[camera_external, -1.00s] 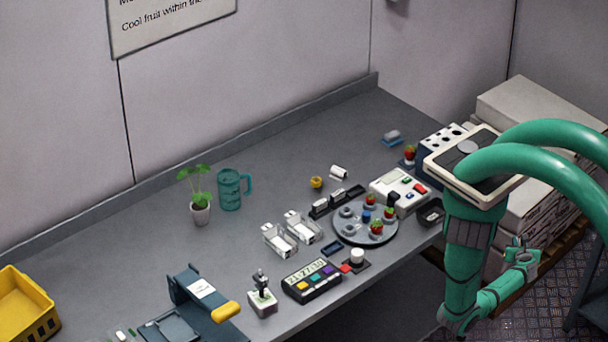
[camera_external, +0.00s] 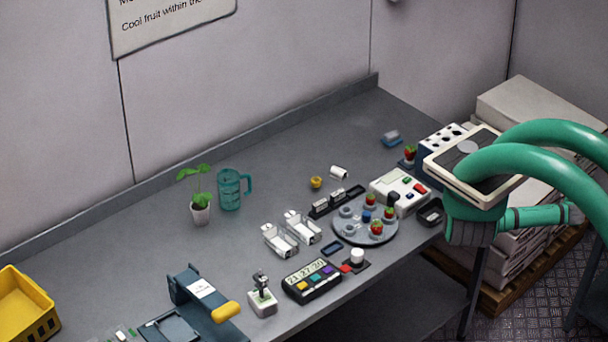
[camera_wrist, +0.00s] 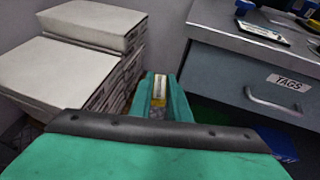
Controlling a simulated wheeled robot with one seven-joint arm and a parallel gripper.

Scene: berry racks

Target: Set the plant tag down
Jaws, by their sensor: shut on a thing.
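My gripper (camera_wrist: 160,98) is shut on the plant tag (camera_wrist: 158,88), a small whitish and yellow strip between the green fingers in the wrist view. The tag is held in the air, apart from the bench and the stacks, and most of it is hidden by the fingers. In the external view my wrist reaches right, in front of the stacked cartons; the tag cannot be made out there.
Pale carton stacks (camera_wrist: 60,70) stand left in the wrist view. A grey drawer labelled TAGS (camera_wrist: 245,85) is at right under the bench top (camera_wrist: 225,22). The bench (camera_external: 290,195) holds a round tray (camera_external: 350,240), a plant (camera_external: 200,190) and a teal mug (camera_external: 229,190).

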